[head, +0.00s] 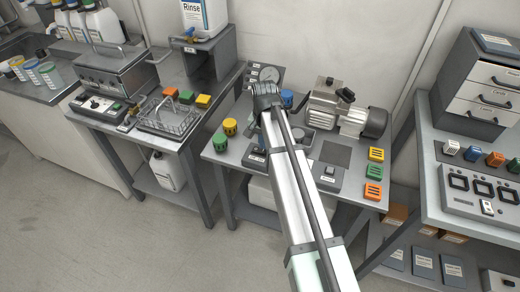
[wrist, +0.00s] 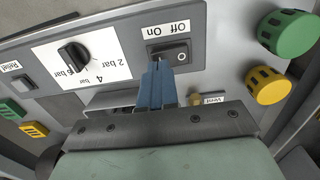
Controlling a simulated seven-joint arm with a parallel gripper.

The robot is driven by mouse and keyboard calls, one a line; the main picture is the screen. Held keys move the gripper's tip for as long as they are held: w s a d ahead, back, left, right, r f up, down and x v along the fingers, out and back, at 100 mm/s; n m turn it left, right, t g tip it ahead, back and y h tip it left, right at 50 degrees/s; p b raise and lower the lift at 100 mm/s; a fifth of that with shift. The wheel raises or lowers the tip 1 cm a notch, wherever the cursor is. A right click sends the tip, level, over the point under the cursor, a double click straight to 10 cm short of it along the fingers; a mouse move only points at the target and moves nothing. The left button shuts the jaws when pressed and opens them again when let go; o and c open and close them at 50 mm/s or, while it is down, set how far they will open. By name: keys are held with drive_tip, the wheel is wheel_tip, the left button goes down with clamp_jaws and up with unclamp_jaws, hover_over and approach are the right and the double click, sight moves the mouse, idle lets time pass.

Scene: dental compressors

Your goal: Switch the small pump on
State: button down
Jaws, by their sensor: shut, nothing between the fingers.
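In the wrist view, a black rocker switch (wrist: 172,52) sits on a grey panel under upside-down Off and On labels. My gripper (wrist: 158,66) has its blue fingers shut together, empty. The fingertips overlap the lower edge of the switch in the picture; I cannot tell whether they touch it. Which way the rocker is tilted is not clear. In the head view, a grey pump with a motor (head: 340,112) stands on the middle table.
Beside the switch are a black pressure knob (wrist: 73,56), a Relief button (wrist: 22,84) and a Vent fitting (wrist: 196,99). Green (wrist: 288,33) and yellow (wrist: 268,85) caps stand at right.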

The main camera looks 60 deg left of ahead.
drive_tip(key=shift+f, duration=0.95)
idle(0.9)
drive_tip(key=shift+r, duration=3.55)
